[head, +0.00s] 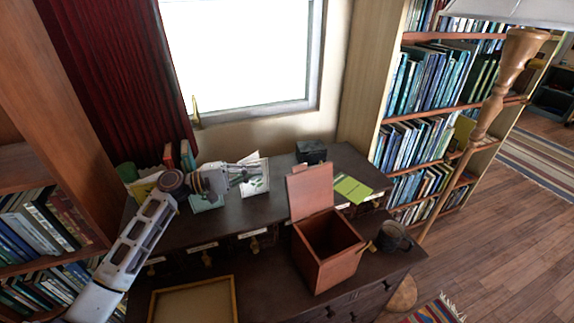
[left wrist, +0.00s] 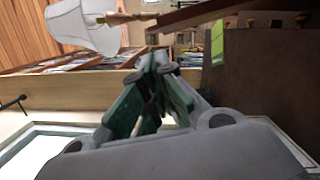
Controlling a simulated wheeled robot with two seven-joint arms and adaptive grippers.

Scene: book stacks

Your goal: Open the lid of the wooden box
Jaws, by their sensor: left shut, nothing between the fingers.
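The reddish-brown wooden box (head: 322,272) stands on the front part of the dark desk, and its inside shows from above. Its lid (head: 310,191) stands roughly upright at the box's back edge, so the box is open. My left gripper (head: 258,172) is over the desk's back part, to the left of the lid and apart from it. It is shut with nothing in it. In the left wrist view its fingers (left wrist: 160,62) come together at the tips. A brown board edge at the top there may be the lid; I cannot tell surely. My right gripper is not in view.
A dark mug (head: 392,237) stands right of the box. A green booklet (head: 352,188) and a small black box (head: 311,152) lie behind it. A wooden-framed tray (head: 234,300) is at front left. A floor lamp (head: 490,110) stands at right.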

